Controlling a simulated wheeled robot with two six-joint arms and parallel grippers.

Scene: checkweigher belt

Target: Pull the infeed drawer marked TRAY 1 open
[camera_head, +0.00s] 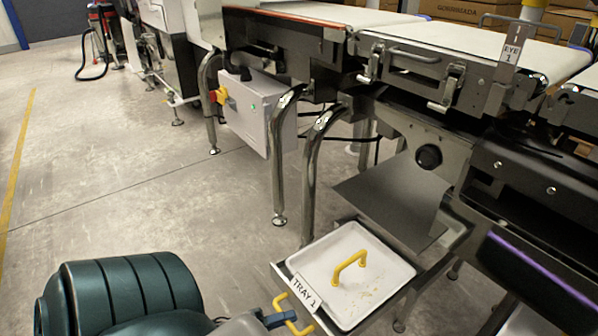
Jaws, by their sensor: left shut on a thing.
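The infeed drawer (279,268) with a white TRAY 1 label (305,295) on its front stands out at the bottom centre, below and in front of the belt frame. The drawer's own yellow front handle (281,299) is at the bottom edge. My left gripper (283,320) is shut on this front handle, coming in from the lower left. Its fingers are small and partly hide the handle. My right gripper is not in view.
The white conveyor belt (440,38) and its steel frame run above the drawer. Bent steel legs (308,165) and a grey control box (255,110) with a red and yellow switch stand left of it. The concrete floor (130,180) on the left is clear.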

